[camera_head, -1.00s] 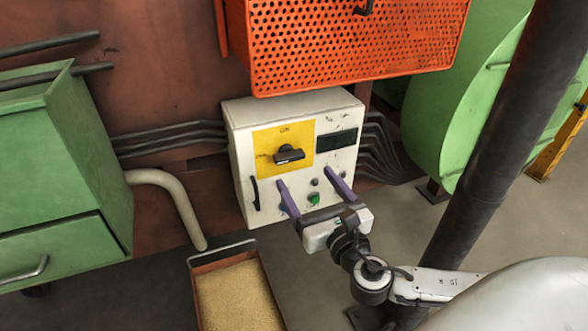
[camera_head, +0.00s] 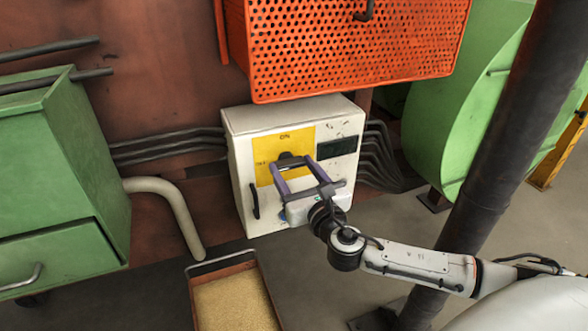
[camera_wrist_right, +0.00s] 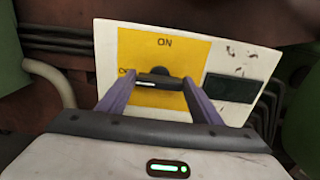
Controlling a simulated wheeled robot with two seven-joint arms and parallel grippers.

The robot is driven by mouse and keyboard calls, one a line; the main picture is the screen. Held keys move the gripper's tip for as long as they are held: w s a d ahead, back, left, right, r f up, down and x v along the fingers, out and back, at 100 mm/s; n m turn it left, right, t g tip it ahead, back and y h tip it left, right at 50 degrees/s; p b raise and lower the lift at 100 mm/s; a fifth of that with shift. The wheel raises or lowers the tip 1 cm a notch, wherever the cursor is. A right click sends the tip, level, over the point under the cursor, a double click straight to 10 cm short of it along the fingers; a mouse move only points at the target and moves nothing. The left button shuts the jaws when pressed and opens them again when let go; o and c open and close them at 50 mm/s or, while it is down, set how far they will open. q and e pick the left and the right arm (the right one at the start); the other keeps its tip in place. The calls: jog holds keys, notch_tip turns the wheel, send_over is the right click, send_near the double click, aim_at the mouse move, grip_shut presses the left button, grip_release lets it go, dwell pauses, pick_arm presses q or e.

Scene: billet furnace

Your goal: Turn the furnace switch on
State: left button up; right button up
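The furnace switch is a black rotary knob (camera_head: 286,157) on a yellow plate (camera_head: 265,148) marked ON at the top, on the white control box (camera_head: 240,190). In the right wrist view the knob (camera_wrist_right: 160,81) has its handle lying level, towards the partly hidden label at the left. My right gripper (camera_head: 291,163) is open, with its purple fingers on either side of the knob. I cannot tell whether they touch it. In the head view the gripper partly hides the knob and the lower box. My left gripper is not in view.
An orange perforated box (camera_head: 345,50) hangs just above the control box. A dark pipe (camera_head: 500,150) stands to the right, near my right arm. A tray of yellowish grains (camera_head: 198,311) lies below left. A green cabinet (camera_head: 60,190) stands at the left.

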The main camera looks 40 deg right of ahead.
jog(key=c, duration=0.4)
jog(key=shift+o, duration=0.2)
